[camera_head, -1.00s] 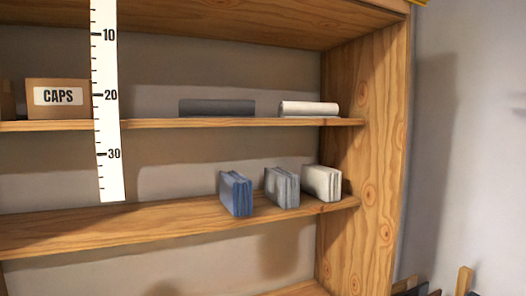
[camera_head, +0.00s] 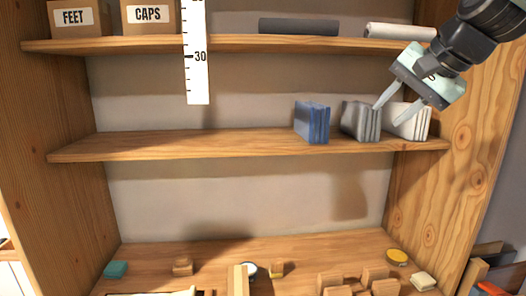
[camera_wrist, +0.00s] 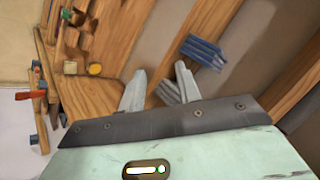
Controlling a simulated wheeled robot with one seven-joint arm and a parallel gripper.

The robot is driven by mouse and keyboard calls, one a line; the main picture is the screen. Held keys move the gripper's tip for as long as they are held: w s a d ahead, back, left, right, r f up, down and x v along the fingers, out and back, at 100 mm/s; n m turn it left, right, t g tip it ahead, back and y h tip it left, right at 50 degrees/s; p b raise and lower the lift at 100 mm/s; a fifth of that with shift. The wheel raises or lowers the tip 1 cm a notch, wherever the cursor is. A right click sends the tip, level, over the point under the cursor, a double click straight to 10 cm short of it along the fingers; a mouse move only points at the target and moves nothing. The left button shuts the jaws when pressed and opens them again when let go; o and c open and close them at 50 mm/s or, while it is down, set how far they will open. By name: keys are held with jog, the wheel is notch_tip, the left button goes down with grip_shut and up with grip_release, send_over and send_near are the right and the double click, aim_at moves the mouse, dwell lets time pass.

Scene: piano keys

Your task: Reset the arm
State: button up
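My gripper (camera_head: 387,113) is at the upper right of the head view, in front of the middle shelf. Its two pale fingers are apart with nothing seen between them, so it is open. The fingers point down and left, overlapping the grey folded stack (camera_head: 359,121) and the white folded stack (camera_head: 410,120) in the picture; I cannot tell whether they touch. A blue folded stack (camera_head: 312,122) stands to their left. In the wrist view the spread fingers (camera_wrist: 159,68) show with the blue stack (camera_wrist: 203,52) beyond them.
The wooden shelf unit (camera_head: 75,153) surrounds the arm, with its right side panel close by. FEET (camera_head: 74,17) and CAPS (camera_head: 148,15) boxes and dark and white rolls (camera_head: 300,27) sit above. A ruler (camera_head: 196,60) hangs in front. Wooden pieces lie on the bottom shelf.

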jog(key=s+a+f+n+g+b, duration=0.2)
jog(key=s+a+f+n, duration=0.3)
jog(key=f, duration=0.5)
jog(key=s+a+f+n+g+b, duration=0.1)
jog(key=s+a+f+n+g, duration=0.2)
jog(key=s+a+f, duration=0.6)
jog(key=s+d+f+n+g+h+b, duration=0.2)
jog(key=s+f+n, duration=0.5)
jog(key=s+f, duration=0.6)
jog(key=shift+s+f+g+h+b, duration=0.3)
jog(key=shift+s+f+h, duration=0.15)
jog(key=shift+f, duration=0.25)
